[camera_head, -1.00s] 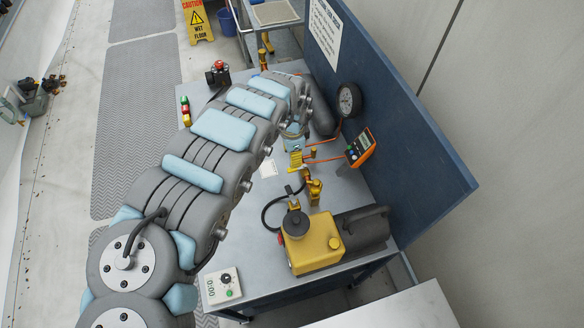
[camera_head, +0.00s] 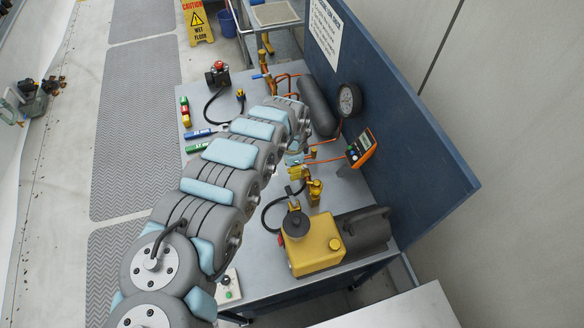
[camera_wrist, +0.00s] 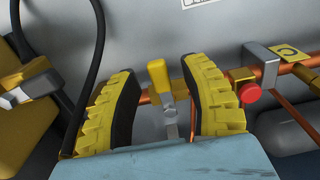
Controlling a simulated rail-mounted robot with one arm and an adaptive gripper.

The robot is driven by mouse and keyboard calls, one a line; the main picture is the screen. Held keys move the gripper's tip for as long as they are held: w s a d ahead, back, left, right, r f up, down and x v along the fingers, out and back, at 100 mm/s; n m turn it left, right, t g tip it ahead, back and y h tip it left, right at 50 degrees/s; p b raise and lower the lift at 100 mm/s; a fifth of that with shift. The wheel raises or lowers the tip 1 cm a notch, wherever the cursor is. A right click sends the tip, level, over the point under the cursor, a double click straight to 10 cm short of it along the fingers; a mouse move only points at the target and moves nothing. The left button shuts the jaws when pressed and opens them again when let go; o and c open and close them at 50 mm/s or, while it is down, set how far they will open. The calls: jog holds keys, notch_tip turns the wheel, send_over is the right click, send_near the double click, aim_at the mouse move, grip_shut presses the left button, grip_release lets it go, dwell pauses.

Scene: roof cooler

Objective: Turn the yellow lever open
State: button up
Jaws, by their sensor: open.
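The yellow lever (camera_wrist: 158,76) stands upright in the wrist view, between the two ribbed yellow fingers of my gripper (camera_wrist: 162,84). A grey stem below it meets a copper pipe (camera_wrist: 223,84). The fingers are spread, with a visible gap on each side of the lever, so neither appears to touch it. In the head view, the end of my arm is over the middle of the bench near the blue panel. The arm hides most of the gripper and the lever cannot be picked out with certainty there.
A red cap (camera_wrist: 250,92) and a grey clamp (camera_wrist: 263,64) sit on the pipe right of the fingers. A black hose (camera_wrist: 88,70) curves at left. On the bench (camera_head: 262,278) are a yellow pump (camera_head: 314,245) and an orange meter (camera_head: 361,148). A gauge (camera_head: 349,99) is on the blue panel (camera_head: 400,115).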

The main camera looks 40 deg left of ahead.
jog(key=shift+c, duration=0.2)
grip_shut()
jog(key=m, duration=0.2)
jog(key=w+a+m, duration=0.1)
jog(key=m+b, duration=0.1)
jog(key=m, duration=0.1)
jog(key=shift+w+a+f+m, duration=0.15)
jog(key=shift+w+a+m, duration=0.1)
jog(key=shift+w+m, duration=0.1)
jog(key=m+b, duration=0.1)
jog(key=m, duration=0.1)
jog(key=w+m+b, duration=0.1)
jog(key=shift+w+a+f+m, duration=0.1)
jog(key=shift+w+a+m, duration=0.05)
jog(key=shift+a+m, duration=0.2)
jog(key=w+m+b, duration=0.1)
jog(key=m, duration=0.1)
jog(key=m+b, duration=0.2)
jog(key=shift+w, duration=0.35)
jog(key=shift+w+d+m+b, duration=0.1)
jog(key=shift+w+m+b, duration=0.2)
jog(key=shift+m+b, duration=0.4)
jog(key=shift+w+d+m+b, duration=0.1)
jog(key=shift+w+m+b, duration=0.15)
jog(key=shift+m+b, duration=0.4)
jog(key=shift+r+m, duration=0.2)
jog(key=shift+m, duration=0.05)
